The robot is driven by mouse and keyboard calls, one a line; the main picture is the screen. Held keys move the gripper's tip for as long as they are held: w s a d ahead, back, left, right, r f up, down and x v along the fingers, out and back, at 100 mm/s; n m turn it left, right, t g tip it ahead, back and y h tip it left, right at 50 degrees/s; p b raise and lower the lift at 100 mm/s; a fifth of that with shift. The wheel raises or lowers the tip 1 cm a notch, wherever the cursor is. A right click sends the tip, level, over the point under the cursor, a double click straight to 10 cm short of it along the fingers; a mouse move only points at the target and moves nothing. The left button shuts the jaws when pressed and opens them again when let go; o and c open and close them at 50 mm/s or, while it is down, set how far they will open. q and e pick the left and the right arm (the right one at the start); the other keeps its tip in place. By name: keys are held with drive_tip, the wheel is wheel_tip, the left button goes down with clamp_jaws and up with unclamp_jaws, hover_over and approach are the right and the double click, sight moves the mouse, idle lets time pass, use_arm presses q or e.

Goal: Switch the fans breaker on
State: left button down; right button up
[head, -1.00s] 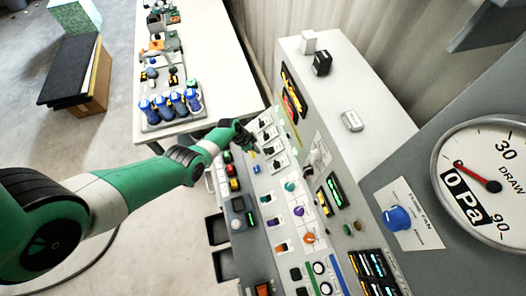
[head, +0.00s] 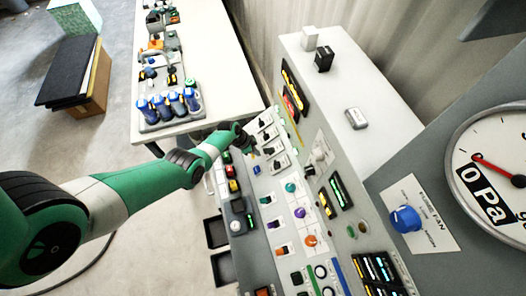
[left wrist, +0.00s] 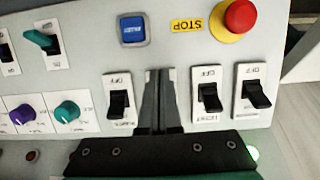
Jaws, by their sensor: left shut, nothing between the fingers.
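Three black-levered breakers on white plates sit in a row in the left wrist view: one left of my fingers (left wrist: 118,104), one just right of them (left wrist: 210,98) and one farther right (left wrist: 256,92). Their small upside-down labels are too blurred to tell surely which is fans. In the head view, my left gripper (head: 251,146) is at the panel's far left edge, beside the breaker row (head: 268,138). My right gripper is not in view.
A red stop button (left wrist: 239,16), a blue button (left wrist: 133,30), a green toggle (left wrist: 47,40) and purple and teal knobs are close by. In the head view, a gauge (head: 492,170) and a blue fan knob (head: 405,218) are at right, a white table (head: 215,70) behind.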

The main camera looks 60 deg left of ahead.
sight(264, 150)
use_arm(q)
drive_tip(key=shift+w+d+r+b, duration=0.1)
drive_tip(key=shift+w+r+b, duration=0.1)
drive_tip(key=shift+w, duration=0.3)
drive_tip(key=shift+w+r+b, duration=0.1)
drive_tip(key=shift+w+b, duration=0.1)
drive_tip(key=shift+w, duration=0.3)
drive_tip(key=shift+w+d+r, duration=0.1)
drive_tip(key=shift+w, duration=0.35)
drive_tip(key=s+p, duration=0.1)
drive_tip(key=s+r+p, duration=0.1)
drive_tip(key=p, duration=0.1)
drive_tip(key=s+r+p, duration=0.1)
drive_tip(key=s, duration=0.1)
drive_tip(key=shift+a, duration=0.35)
drive_tip(key=p+v, duration=0.7)
drive_tip(key=p, duration=0.1)
drive_tip(key=shift+w+r, duration=0.25)
drive_tip(key=shift+w, duration=0.05)
drive_tip(key=shift+d, duration=0.1)
